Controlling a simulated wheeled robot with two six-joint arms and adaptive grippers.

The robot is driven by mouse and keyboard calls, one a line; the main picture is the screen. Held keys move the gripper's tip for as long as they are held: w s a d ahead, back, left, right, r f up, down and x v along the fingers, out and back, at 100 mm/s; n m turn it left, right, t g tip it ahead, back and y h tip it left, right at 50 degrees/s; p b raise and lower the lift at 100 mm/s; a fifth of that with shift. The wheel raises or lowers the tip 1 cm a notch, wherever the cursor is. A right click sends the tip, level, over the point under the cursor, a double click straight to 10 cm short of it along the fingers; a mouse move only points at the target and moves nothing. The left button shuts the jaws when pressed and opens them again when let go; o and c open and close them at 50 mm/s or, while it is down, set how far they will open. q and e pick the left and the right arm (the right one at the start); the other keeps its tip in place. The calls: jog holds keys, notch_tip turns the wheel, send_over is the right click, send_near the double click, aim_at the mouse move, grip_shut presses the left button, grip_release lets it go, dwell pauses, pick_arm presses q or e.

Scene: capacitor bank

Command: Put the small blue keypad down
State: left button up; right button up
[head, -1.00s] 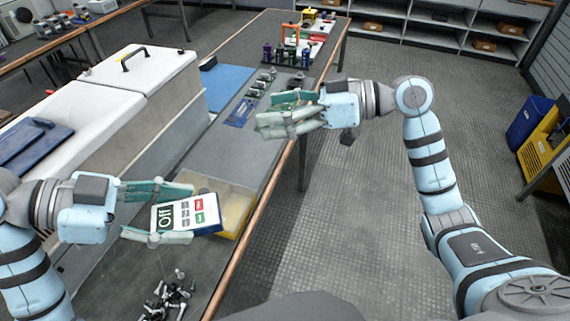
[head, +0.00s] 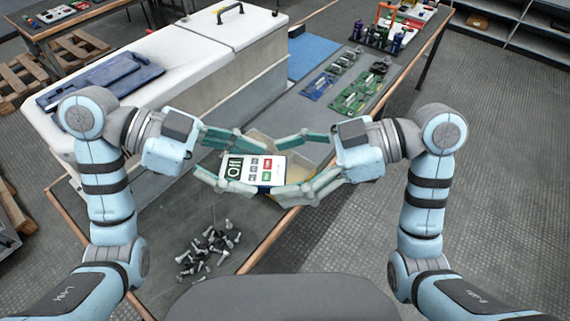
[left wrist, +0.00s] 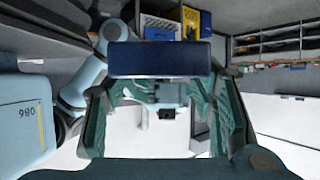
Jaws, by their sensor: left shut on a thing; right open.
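The small blue keypad (head: 268,171) has a white face with a dark display and red, grey and green keys. It is held above the bench in my left gripper (head: 246,165), which is shut on it. In the left wrist view the keypad (left wrist: 160,59) shows as a dark blue block across the fingers. My right gripper (head: 295,165) is open, with its fingers spread around the keypad's right end; whether they touch it I cannot tell.
A pale yellow bin (head: 314,155) is partly hidden behind the grippers. Several loose bolts (head: 208,247) lie on the grey bench below. Green circuit boards (head: 356,95) and a blue mat (head: 312,55) lie farther back. A white-topped cabinet (head: 190,45) stands along the left.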

jog(key=shift+a+f, duration=0.15)
jog(key=shift+a, duration=0.25)
pick_arm(q)
jog(key=shift+d, duration=0.1)
pick_arm(e)
jog(key=shift+d, duration=0.1)
jog(key=shift+c, duration=0.2)
jog(key=c, duration=0.3)
pick_arm(q)
jog(key=shift+s, duration=0.1)
pick_arm(e)
jog(key=c, duration=0.9)
pick_arm(q)
jog(key=o, duration=1.3)
pick_arm(e)
jog(key=shift+c, duration=0.3)
